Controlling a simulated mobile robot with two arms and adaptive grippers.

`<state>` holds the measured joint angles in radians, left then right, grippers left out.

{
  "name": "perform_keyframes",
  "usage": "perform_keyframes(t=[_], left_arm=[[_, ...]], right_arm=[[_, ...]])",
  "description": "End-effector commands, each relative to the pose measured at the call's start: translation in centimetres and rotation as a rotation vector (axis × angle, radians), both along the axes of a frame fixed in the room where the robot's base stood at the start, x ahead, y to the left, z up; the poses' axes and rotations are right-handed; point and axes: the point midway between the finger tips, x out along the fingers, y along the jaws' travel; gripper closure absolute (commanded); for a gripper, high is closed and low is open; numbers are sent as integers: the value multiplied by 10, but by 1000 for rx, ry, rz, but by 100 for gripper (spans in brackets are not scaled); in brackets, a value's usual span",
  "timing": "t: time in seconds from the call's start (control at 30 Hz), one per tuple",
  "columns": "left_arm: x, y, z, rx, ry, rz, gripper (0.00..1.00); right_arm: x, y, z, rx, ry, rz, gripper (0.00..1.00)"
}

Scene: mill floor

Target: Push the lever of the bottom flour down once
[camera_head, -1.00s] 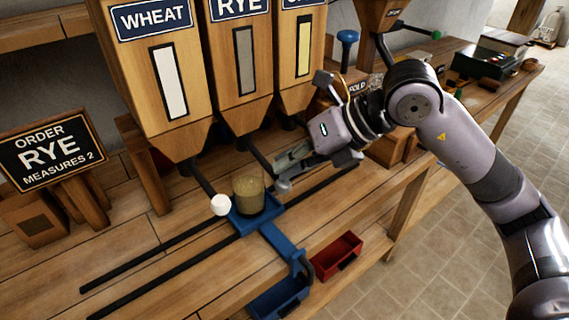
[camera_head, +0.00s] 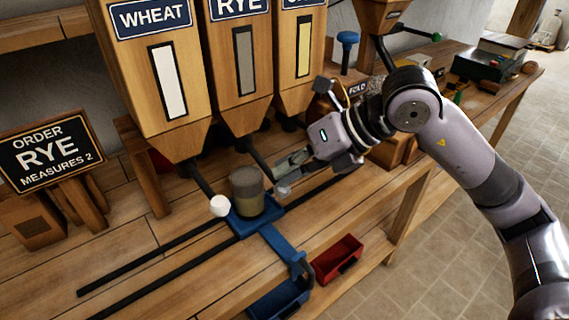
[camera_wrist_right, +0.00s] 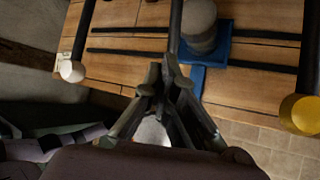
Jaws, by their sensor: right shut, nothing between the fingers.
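My right gripper (camera_head: 290,162) is shut and empty at the rye lever (camera_head: 259,158), a dark rod slanting down from the RYE bin (camera_head: 240,70). Its grey knob (camera_head: 283,190) shows just below the fingers. In the wrist view the shut fingers (camera_wrist_right: 170,75) lie over this rod, with a pale knob (camera_wrist_right: 152,131) beneath; contact is hard to tell. The WHEAT bin (camera_head: 150,70) has a lever with a white knob (camera_head: 219,206). My left gripper is out of view.
A third bin (camera_head: 302,55) has a yellow window; its lever's yellow knob (camera_wrist_right: 300,113) shows in the wrist view. A sign (camera_head: 48,150) reads "ORDER RYE MEASURES 2". Black rails (camera_head: 150,255) run along the bench. A red tray (camera_head: 337,257) sits in front.

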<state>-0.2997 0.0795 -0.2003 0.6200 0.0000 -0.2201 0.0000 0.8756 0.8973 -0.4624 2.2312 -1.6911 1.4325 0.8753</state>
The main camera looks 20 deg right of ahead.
Motion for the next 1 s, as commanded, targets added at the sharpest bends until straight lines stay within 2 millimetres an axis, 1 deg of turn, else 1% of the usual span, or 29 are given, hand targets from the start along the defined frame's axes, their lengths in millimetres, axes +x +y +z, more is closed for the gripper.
perform_keyframes(t=[0.37,1.0], left_arm=[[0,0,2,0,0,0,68],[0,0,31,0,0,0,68]], right_arm=[[0,0,2,-1,1,0,100],[0,0,40,-1,0,-1,100]])
